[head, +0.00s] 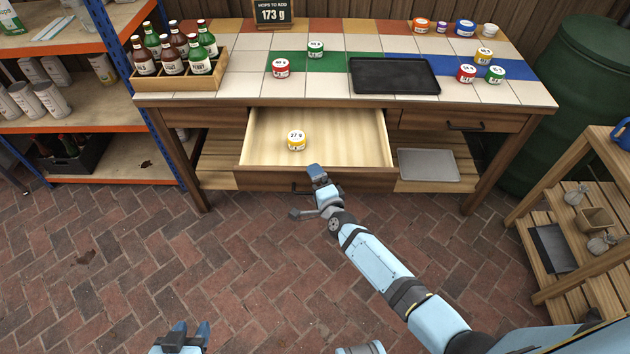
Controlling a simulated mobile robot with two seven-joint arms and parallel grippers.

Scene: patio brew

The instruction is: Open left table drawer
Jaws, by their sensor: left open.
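The wooden table's left drawer (350,150) is pulled well out, with its pale inside showing. It lies left of a closed drawer with a dark handle (466,126). A yellow-banded jar (296,141) with a white lid stands inside the open drawer. My left gripper (190,332) is low at the bottom edge, open and empty, away from the table.
The tabletop (240,60) holds a bottle crate (178,82), a black tray (394,76), a sign (273,12) and several jars. A grey tray (428,165) lies on the lower shelf. Shelving stands left; a green barrel (575,90) and wooden rack (590,180) stand right. Brick floor in front is clear.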

